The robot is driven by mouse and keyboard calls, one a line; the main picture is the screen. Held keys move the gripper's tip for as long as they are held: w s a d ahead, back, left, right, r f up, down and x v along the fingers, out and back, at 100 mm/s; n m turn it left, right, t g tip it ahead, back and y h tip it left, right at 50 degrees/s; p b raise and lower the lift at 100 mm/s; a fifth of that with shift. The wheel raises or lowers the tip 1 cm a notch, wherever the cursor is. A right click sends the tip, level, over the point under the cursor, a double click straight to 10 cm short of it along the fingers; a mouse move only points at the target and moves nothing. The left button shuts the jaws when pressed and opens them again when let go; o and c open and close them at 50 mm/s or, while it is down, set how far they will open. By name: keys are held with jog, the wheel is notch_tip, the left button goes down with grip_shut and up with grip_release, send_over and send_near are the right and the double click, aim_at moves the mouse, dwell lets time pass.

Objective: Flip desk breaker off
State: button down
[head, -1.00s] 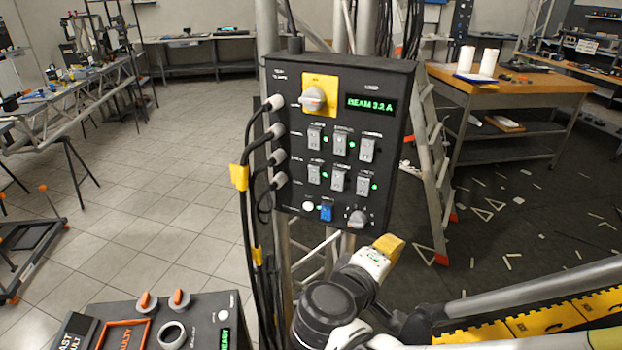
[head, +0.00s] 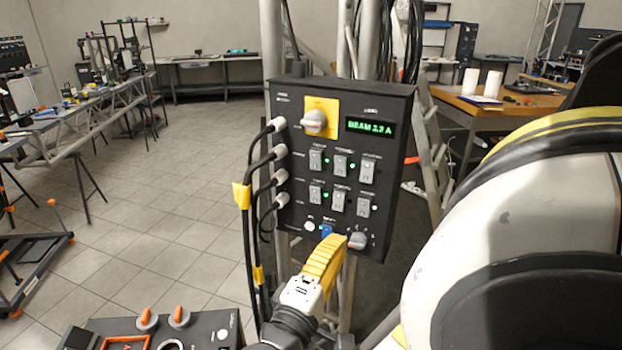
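A black breaker panel (head: 290,235) stands upright on the truss, with two rows of grey rocker switches. These include upper switches (head: 340,165) and lower switches (head: 337,201), with green lights beside several. The labels are too blurred to tell which is the desk breaker. A yellow block with a grey knob (head: 314,121) sits at the upper left, beside a green display reading "BEAM 2.2 A" or similar. My gripper (head: 333,243), with yellow fingers, is in front of the panel's lower edge, below the switch rows. Its fingers overlap from this angle, and contact cannot be told.
A blue switch (head: 326,230) and a small grey knob (head: 357,241) are close to my fingertips. Black cables (head: 252,215) hang along the panel's left side. A control box (head: 205,328) with orange-marked knobs is at the bottom left. My white arm link covers the right side.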

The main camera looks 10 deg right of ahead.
aim_at(362, 201)
jog(key=b+x, duration=0.2)
jog(key=x, duration=0.9)
jog(key=shift+w+d, duration=0.25)
jog(key=shift+w, duration=0.05)
jog(key=shift+w+d+r, duration=0.1)
jog(key=shift+w+d, duration=0.05)
jog(key=shift+w, duration=0.05)
jog(key=shift+w+d+r+g+y+p, duration=0.15)
jog(key=shift+w+r+g+y+p, duration=0.15)
jog(key=shift+p, duration=0.6)
jog(key=shift+f, duration=0.15)
